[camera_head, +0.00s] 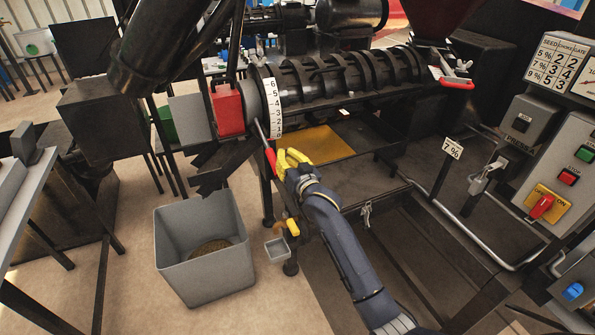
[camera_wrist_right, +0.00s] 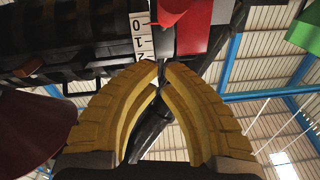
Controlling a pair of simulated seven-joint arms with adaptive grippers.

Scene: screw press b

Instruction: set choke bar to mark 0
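The choke bar is a thin metal rod (camera_head: 262,132) with a red grip (camera_head: 271,159), sloping down beside the lower end of the white number scale (camera_head: 272,103). I cannot read its exact mark. The wrist view shows 0, 1 and 2 on the scale (camera_wrist_right: 141,34), with a red shape (camera_wrist_right: 170,14), apparently the grip, near them. My right gripper (camera_head: 284,156) is just right of the red grip in the head view. In the wrist view its yellow fingertips (camera_wrist_right: 161,66) nearly meet with nothing seen between them. My left gripper is not seen.
A red box (camera_head: 228,109) is left of the scale. The ribbed press barrel (camera_head: 345,80) runs right, above a yellow plate (camera_head: 318,143). A grey bin (camera_head: 205,270) stands on the floor. A control panel (camera_head: 560,175) is at the right.

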